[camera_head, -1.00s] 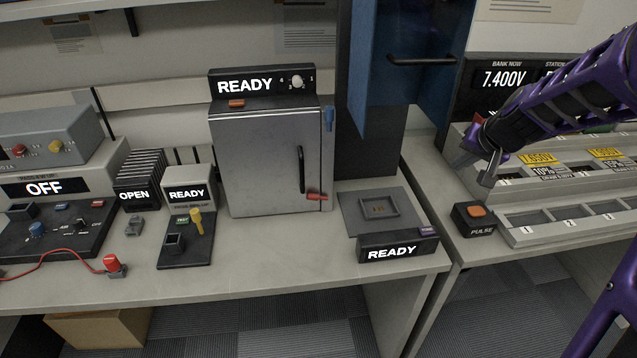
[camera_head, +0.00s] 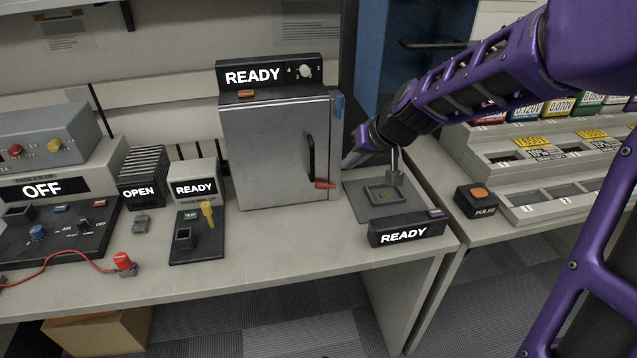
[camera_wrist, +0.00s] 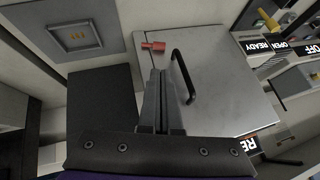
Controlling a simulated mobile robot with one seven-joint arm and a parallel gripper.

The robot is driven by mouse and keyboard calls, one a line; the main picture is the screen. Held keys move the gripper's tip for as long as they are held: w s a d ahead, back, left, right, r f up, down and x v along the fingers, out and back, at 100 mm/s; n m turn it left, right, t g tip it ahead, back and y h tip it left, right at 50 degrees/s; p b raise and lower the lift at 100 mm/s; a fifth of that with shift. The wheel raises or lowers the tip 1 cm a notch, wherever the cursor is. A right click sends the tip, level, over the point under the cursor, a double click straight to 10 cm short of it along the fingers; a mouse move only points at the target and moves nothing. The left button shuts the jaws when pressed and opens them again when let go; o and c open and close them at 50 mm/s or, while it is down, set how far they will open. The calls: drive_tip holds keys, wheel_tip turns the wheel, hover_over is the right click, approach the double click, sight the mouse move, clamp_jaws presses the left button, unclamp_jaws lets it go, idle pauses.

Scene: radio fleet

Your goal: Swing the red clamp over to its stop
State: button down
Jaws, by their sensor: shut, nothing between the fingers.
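The red clamp (camera_head: 325,184) sits at the lower right edge of the grey box's door (camera_head: 268,150), lying roughly level. In the wrist view the red clamp (camera_wrist: 153,46) shows just beyond my fingertips. My gripper (camera_head: 348,163) is shut and empty at the right side of the box, above and to the right of the clamp. In the wrist view the closed fingers (camera_wrist: 160,75) point toward the clamp, with a visible gap. The clamp's stop cannot be made out.
A black door handle (camera_head: 311,158) stands out close beside the clamp. A blue clamp (camera_head: 339,105) is higher on the same edge. A grey plate with a shallow square tray (camera_head: 375,212) and a READY panel (camera_head: 405,233) lie to the right, below my arm.

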sight(318, 188)
drive_tip(key=b+x, duration=0.1)
drive_tip(key=x, duration=1.2)
drive_tip(key=shift+w+f+b, duration=0.15)
drive_tip(key=shift+f+b, duration=0.2)
drive_tip(key=shift+b, duration=0.05)
drive_tip(key=a+f+b, duration=0.1)
drive_tip(key=b, duration=0.1)
drive_tip(key=shift+a+f+b, duration=0.1)
drive_tip(key=shift+f+b, duration=0.1)
drive_tip(key=shift+b, duration=0.15)
drive_tip(key=shift+s+r, duration=0.15)
drive_tip(key=shift+s, duration=0.1)
drive_tip(key=shift+a+r, duration=0.1)
